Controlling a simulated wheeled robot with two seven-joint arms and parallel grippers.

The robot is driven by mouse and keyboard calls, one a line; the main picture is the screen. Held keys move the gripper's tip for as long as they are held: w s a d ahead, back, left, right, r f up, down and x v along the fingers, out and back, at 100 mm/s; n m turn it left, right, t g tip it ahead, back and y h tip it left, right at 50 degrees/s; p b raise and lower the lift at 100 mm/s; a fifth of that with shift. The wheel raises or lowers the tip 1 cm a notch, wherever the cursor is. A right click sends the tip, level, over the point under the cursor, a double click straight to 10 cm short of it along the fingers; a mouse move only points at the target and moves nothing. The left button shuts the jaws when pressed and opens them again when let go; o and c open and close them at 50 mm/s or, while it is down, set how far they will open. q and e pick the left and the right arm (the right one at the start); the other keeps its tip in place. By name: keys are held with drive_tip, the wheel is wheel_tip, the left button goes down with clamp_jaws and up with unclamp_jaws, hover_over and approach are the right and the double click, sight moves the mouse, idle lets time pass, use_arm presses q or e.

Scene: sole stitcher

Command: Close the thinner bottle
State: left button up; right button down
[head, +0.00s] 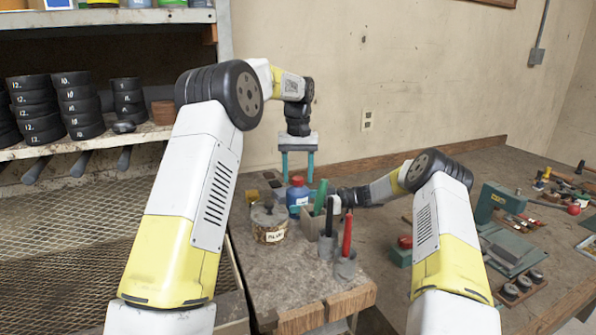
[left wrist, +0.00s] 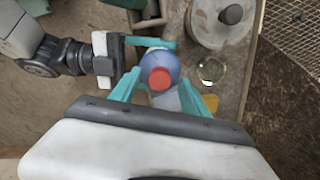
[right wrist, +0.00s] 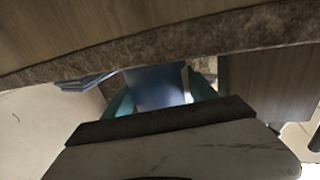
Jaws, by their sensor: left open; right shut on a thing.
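The thinner bottle (head: 298,196) is blue with a red cap (head: 297,181) on top, standing upright on the bench. In the left wrist view the bottle (left wrist: 158,62) is seen from above, with its red cap (left wrist: 160,78) near the middle. My left gripper (head: 297,178) is open and points down, its fingers on either side of the cap. My right gripper (right wrist: 160,92) comes in low from the side and is shut on the bottle's blue body. In the head view its fingers are partly hidden behind tools. How tightly the cap sits cannot be told.
A labelled tin (head: 270,234) with a knobbed lid stands just left of the bottle. Upright tools with green, black and red handles (head: 347,236) stand in holders in front. A clear glass vessel (left wrist: 211,70) is close by. A green machine (head: 490,203) is farther right.

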use_arm(q)
wheel_tip(320, 180, up, 12)
idle(0.5)
use_arm(e)
drive_tip(key=shift+c, duration=1)
unclamp_jaws()
drive_tip(key=w+d, duration=0.1)
drive_tip(key=d, duration=0.6)
drive_tip(key=shift+d, duration=0.35)
use_arm(q)
drive_tip(key=shift+d, duration=0.1)
use_arm(e)
drive_tip(key=shift+d, duration=0.1)
